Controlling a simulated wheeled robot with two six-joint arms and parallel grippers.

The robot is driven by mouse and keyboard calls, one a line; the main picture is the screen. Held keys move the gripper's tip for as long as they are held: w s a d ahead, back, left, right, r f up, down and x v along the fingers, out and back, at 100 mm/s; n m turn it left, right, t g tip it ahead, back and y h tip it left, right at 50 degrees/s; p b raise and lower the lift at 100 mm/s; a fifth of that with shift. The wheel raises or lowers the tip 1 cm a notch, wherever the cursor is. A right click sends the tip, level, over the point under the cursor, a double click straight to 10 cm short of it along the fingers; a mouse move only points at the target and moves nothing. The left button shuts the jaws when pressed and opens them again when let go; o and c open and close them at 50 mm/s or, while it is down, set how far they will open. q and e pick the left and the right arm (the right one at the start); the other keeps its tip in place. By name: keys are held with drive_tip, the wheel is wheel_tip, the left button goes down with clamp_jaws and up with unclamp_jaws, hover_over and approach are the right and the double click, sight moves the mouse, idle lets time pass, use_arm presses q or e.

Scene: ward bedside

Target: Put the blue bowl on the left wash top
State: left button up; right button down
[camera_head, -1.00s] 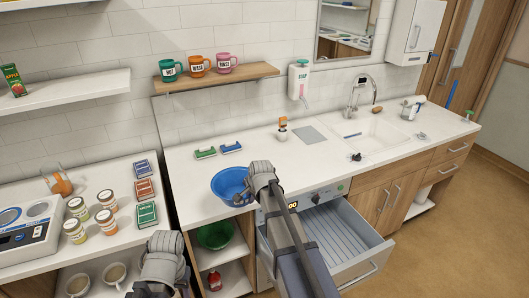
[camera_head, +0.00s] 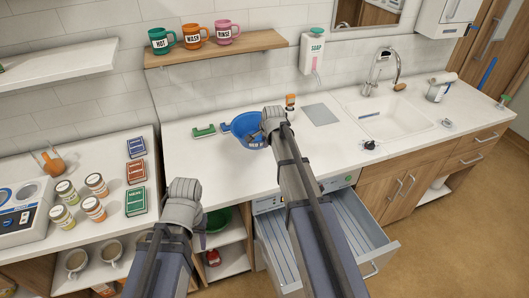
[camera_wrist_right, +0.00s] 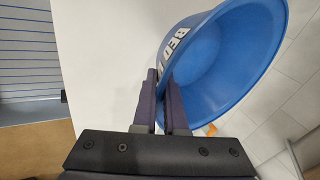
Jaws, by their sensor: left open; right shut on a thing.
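The blue bowl (camera_head: 243,124), marked with white lettering beginning "BED", is at my right gripper (camera_head: 257,134) over the white wash top (camera_head: 192,163) left of the sink. In the right wrist view the bowl (camera_wrist_right: 225,62) appears tilted, with its rim between the shut fingers of my right gripper (camera_wrist_right: 168,98). The bowl looks raised above the top, but the gap beneath it is hidden. My left gripper (camera_head: 184,192) is open and empty, in front of the gap between the two counters; its fingertips are hard to make out.
A green brush (camera_head: 204,131) lies left of the bowl; a blue one is partly covered by it. An orange-capped bottle (camera_head: 290,101) and grey pad (camera_head: 320,114) are to the right. An open drawer (camera_head: 357,225) juts out below. The wash top's front left is clear.

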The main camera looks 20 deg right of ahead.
wheel_tip(320, 180, down, 10)
drive_tip(key=b, duration=0.9)
drive_tip(key=shift+r, duration=0.25)
drive_tip(key=c, duration=1)
unclamp_jaws()
